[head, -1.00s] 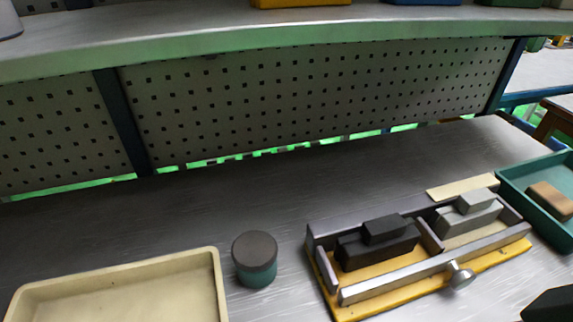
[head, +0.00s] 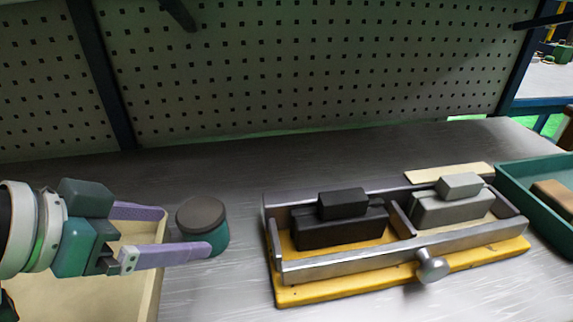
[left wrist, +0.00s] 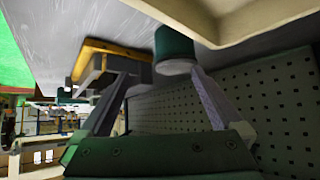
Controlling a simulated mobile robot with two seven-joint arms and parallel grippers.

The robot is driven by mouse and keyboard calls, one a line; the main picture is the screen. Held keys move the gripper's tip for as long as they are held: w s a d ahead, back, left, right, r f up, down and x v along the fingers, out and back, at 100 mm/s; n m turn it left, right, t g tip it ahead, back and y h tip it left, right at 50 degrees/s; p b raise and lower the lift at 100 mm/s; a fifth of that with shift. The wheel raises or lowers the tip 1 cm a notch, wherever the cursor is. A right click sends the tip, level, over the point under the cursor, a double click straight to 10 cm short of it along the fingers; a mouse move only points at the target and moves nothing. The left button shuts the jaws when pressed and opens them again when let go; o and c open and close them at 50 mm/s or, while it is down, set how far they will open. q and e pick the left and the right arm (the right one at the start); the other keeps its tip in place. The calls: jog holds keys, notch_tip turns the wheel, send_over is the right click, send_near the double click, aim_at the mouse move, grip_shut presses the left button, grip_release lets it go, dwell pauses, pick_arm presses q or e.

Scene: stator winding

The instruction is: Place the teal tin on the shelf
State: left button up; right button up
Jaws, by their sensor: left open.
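The teal tin (head: 218,240) has a dark grey-brown lid and stands upright on the metal bench, right of the cream tray. My left gripper (head: 188,230) comes in low from the left with its purple fingers open. Its near finger overlaps the tin's lower left side in the head view; the far finger ends left of the tin. In the left wrist view the tin (left wrist: 174,45) shows just beyond the open fingertips, nearer the right-hand finger. Whether a finger touches it I cannot tell. The shelf board is out of the head view. My right gripper is not in view.
A yellow-based fixture (head: 290,295) with a metal clamp bar and dark and grey blocks stands right of the tin. The cream tray (head: 150,265) lies under my left gripper. A teal tray (head: 530,205) is far right. A perforated panel (head: 300,65) rises behind the bench.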

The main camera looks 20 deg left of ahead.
aim_at(200, 211)
pick_arm(q)
jog(key=shift+w+a+f+t+b, duration=0.25)
jog(key=shift+w+a+t+b, duration=0.25)
jog(key=shift+w+a, duration=0.6)
jog(key=x, duration=0.3)
jog(key=shift+w+d, duration=0.2)
jog(key=shift+w, duration=0.15)
jog(key=b+x, duration=0.2)
jog(key=x, duration=0.3)
jog(key=shift+s+f, duration=0.1)
jog(key=shift+f, duration=0.2)
jog(key=shift+w+f, duration=0.2)
jog(key=shift+w, duration=0.15)
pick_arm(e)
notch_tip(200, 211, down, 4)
pick_arm(q)
jog(key=c, duration=1.5)
